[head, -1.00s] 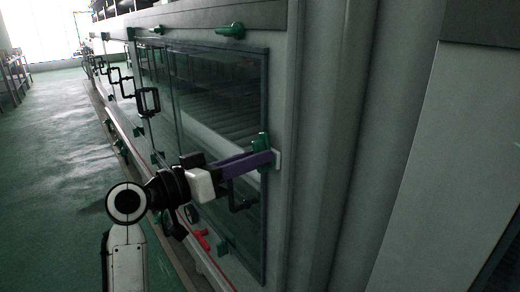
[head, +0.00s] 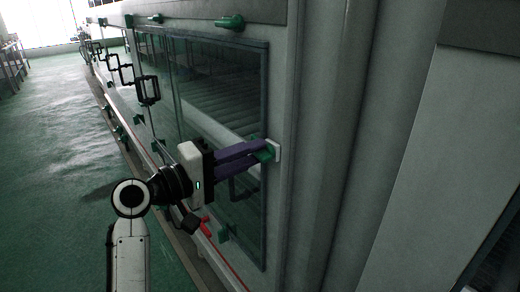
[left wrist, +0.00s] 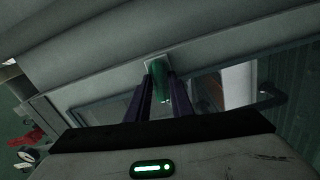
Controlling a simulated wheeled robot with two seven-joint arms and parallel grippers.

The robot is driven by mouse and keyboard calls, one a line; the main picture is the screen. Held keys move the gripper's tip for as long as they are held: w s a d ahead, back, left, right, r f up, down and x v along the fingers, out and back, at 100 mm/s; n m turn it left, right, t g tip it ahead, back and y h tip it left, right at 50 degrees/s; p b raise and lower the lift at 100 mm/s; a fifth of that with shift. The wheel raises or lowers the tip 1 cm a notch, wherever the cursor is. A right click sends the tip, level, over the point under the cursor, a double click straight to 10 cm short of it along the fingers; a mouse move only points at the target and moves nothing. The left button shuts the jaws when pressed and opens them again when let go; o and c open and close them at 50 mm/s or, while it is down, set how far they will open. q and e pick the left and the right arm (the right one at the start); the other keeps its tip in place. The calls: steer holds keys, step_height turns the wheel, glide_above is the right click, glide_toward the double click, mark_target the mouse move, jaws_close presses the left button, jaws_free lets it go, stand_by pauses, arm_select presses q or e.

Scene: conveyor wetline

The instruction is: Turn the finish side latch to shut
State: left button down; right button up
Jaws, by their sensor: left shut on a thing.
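The green side latch (head: 265,156) sits on a pale plate (head: 274,150) on the frame, just right of the glass door (head: 225,105). My left gripper (head: 258,152) is shut on the latch, its purple fingers on either side of it. In the head view the latch lies roughly sideways, partly hidden by the fingers. In the left wrist view the green latch (left wrist: 158,70) shows between the two fingertips (left wrist: 160,84). My right gripper is in neither view.
Black door handles (head: 149,90) stick out along the line at the left. Another green latch (head: 230,22) is above the door. A red part (head: 207,227) is low beside my left arm. The green floor (head: 50,150) at left is clear.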

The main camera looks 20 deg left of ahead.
arm_select(q)
steer(key=shift+f+n, duration=0.1)
steer(key=shift+n, duration=0.4)
steer(key=c, duration=1.8)
jaws_free()
steer(key=v, duration=0.7)
